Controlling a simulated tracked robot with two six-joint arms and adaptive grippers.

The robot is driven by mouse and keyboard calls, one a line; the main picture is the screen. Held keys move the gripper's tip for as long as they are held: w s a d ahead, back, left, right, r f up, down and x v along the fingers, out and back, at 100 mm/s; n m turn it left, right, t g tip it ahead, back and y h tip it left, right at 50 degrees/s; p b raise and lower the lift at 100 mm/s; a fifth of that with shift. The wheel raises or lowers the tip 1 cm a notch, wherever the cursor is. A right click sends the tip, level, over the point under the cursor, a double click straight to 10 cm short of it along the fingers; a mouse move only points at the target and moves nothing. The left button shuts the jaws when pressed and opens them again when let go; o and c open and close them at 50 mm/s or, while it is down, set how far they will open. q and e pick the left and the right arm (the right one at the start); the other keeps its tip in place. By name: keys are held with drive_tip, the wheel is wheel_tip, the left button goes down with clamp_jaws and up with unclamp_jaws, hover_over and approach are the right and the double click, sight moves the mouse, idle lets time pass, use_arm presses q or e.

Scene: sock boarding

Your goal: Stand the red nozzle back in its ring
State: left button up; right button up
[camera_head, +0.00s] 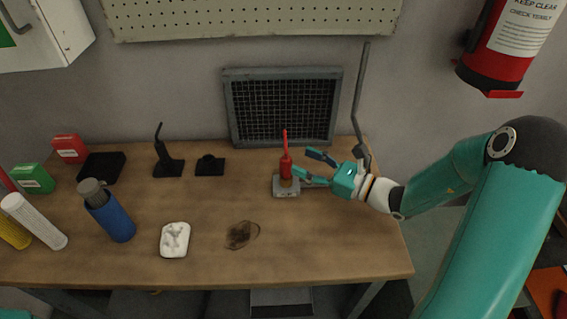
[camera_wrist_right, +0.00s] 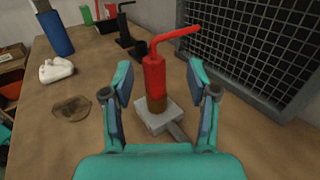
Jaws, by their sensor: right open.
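The red nozzle (camera_head: 285,160) stands upright in a brownish ring (camera_head: 286,182) on a small grey base (camera_head: 286,192), near the middle right of the table. In the right wrist view the red nozzle (camera_wrist_right: 154,78) also stands upright, its thin spout bent to the right, its lower end in the brown ring (camera_wrist_right: 157,105) on the base (camera_wrist_right: 150,122). My right gripper (camera_head: 303,163) is open and empty-looking, with its fingers (camera_wrist_right: 158,85) on either side of the nozzle and gaps showing in the wrist view.
A grey mesh panel (camera_head: 282,107) leans against the wall behind the nozzle. Black stands (camera_head: 168,168) and a blue bottle (camera_head: 111,219) are to the left. A white lump (camera_head: 175,240) and dark stain (camera_head: 241,235) lie in front. The table's front right is clear.

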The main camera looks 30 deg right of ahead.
sight(288, 158)
drive_tip(key=shift+a+f+p+x, duration=0.15)
drive_tip(key=shift+p+x, duration=0.1)
drive_tip(key=shift+x, duration=1.15)
drive_tip(key=shift+a+f+p+x, duration=0.15)
drive_tip(key=shift+p+x, duration=0.1)
drive_tip(key=shift+x, duration=1.1)
drive_tip(key=shift+s+r, duration=0.1)
drive_tip(key=shift+s, duration=0.1)
clamp_jaws()
